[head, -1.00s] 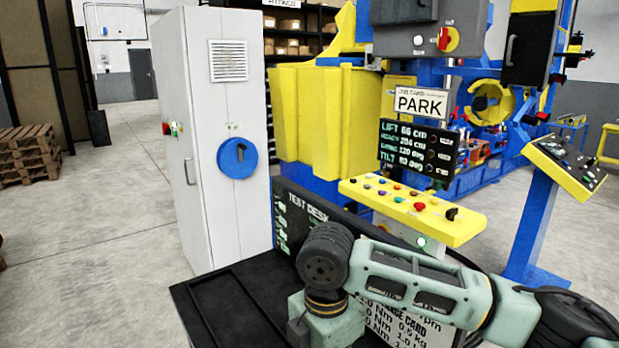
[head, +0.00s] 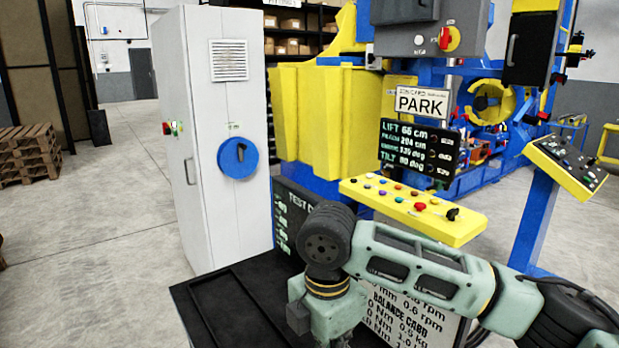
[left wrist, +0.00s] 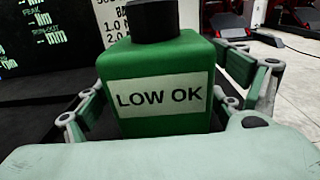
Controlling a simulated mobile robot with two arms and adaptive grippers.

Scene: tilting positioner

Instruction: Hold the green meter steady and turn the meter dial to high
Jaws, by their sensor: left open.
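The green meter (left wrist: 160,110) stands upright in the left wrist view, with a white label reading LOW OK. A black dial (left wrist: 153,18) sits on its top, cut off by the picture's upper edge. My left gripper (left wrist: 163,90) is open, one finger on each side of the meter. Contact between fingers and meter cannot be made out. The meter and left gripper do not show in the head view. My right arm reaches in from the right of the head view; its gripper is out of sight below the edge.
A black test desk (head: 225,310) with raised rims lies at the bottom. Behind it are a yellow button panel (head: 465,228), a readings display (head: 417,146) and a PARK sign (head: 421,102). A grey-white cabinet (head: 200,130) stands left of it.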

